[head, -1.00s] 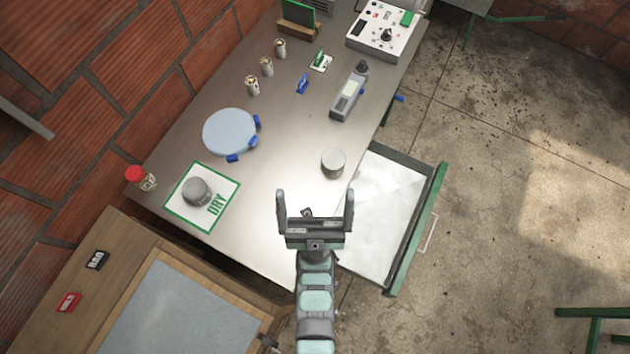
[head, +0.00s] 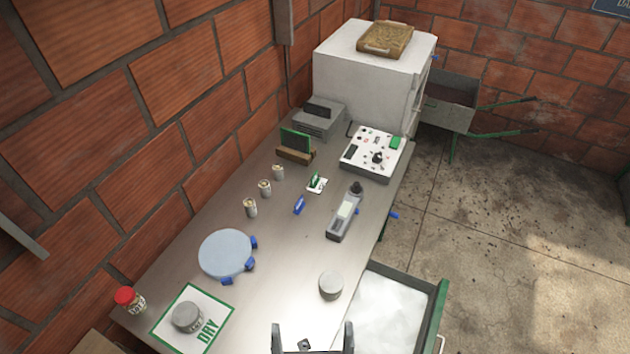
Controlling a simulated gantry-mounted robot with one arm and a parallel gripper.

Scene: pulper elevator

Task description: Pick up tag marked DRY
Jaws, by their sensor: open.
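The word DRY shows in green on a white square card (head: 217,309) with a green border, lying flat at the near left of the metal table. A grey round lidded tin (head: 187,316) stands on the card and covers part of it. A small green tag-like piece (head: 316,181) on a white base and a small blue piece (head: 299,205) lie mid-table; I cannot read any writing on them. My gripper (head: 312,330) is at the bottom edge of the view, right of the card. Its two fingers are apart with nothing between them; the rest is cut off.
A pale blue disc (head: 225,253) with blue clips, a second grey tin (head: 331,285), a grey handheld device (head: 344,213) and several small cans (head: 265,188) stand on the table (head: 290,245). An open drawer (head: 390,310) juts out at the right. A red-lidded jar (head: 129,299) is at the left.

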